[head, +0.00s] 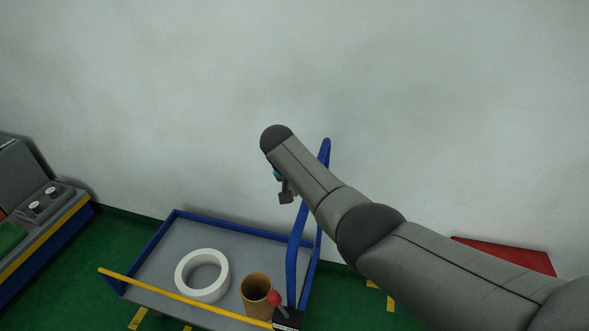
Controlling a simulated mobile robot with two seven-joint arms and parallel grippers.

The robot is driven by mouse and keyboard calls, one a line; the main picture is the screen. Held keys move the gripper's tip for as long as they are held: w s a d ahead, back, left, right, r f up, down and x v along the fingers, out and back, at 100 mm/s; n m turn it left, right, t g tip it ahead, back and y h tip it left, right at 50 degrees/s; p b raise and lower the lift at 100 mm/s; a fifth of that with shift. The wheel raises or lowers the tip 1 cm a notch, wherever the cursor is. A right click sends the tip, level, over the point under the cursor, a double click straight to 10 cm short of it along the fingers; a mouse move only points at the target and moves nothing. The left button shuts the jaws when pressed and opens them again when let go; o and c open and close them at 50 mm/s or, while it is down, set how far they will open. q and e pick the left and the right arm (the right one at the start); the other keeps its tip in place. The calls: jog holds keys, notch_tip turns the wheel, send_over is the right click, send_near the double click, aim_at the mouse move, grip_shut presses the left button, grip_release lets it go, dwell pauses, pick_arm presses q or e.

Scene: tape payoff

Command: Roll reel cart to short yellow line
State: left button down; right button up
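The reel cart (240,241) is a grey tray with a blue rim, at the bottom centre of the head view. Its tall blue handle (292,262) rises at the cart's right end. A white reel (181,272) and a brown cylinder (255,297) stand on the tray. My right arm crosses in front of the handle. Part of my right gripper (286,196) shows beside the handle's upper part; the arm hides the rest, so I cannot tell whether it touches the handle. Short yellow floor marks (138,318) show at front left, and others (390,304) right of the cart. My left gripper is out of view.
A yellow bar (150,287) runs along the cart's front side. A red-knobbed lever (275,298) stands at its near right corner. A grey machine (45,205) stands at left, a red object (505,255) at right. A pale wall is close behind the cart.

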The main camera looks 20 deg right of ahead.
jog(key=p+v, duration=0.2)
jog(key=v, duration=1.2)
jog(key=shift+f, duration=0.15)
